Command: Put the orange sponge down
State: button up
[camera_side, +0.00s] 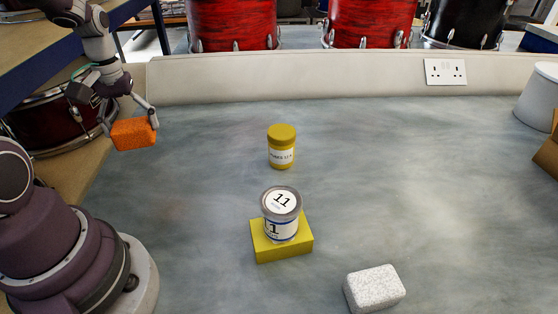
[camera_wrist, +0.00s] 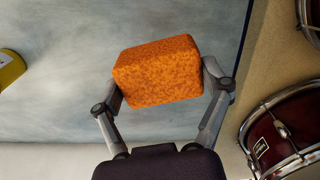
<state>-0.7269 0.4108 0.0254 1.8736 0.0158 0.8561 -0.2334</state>
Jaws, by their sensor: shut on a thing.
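The orange sponge (camera_side: 134,134) is a speckled block at the left in the side view. My gripper (camera_side: 130,126) is shut on it, one finger on each side. The sponge also shows in the wrist view (camera_wrist: 158,73), between the two fingers (camera_wrist: 160,84). It appears to be held above the bench near the left edge of the grey top. Its exact height above the surface cannot be told.
A yellow-lidded jar (camera_side: 281,147) stands mid-bench. A numbered tin (camera_side: 281,213) stands on a yellow block (camera_side: 290,250). A white speckled block (camera_side: 374,289) lies at the front. A white container (camera_side: 538,97) stands far right. Drums (camera_side: 232,24) line the back. The right half is largely clear.

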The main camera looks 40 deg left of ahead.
jog(key=s+d+f, duration=0.1)
jog(key=d, duration=0.3)
jog(key=s+d+f+m, duration=0.1)
jog(key=d, duration=0.3)
jog(key=s+d+f+m, duration=0.1)
jog(key=d, duration=0.3)
jog(key=shift+s+d+f, duration=0.15)
jog(key=shift+s+d, duration=0.1)
jog(key=shift+s, duration=0.05)
jog(key=shift+w+d+f, duration=0.1)
jog(key=shift+d+f, duration=0.05)
send_over(218, 165)
jog(key=shift+s+f, duration=0.25)
jog(key=shift+f, duration=0.5)
jog(key=shift+w+f, duration=0.15)
jog(key=shift+f, duration=0.75)
jog(key=shift+w+f, duration=0.1)
jog(key=shift+f, duration=0.75)
jog(key=shift+f, duration=0.1)
jog(key=o, duration=0.8)
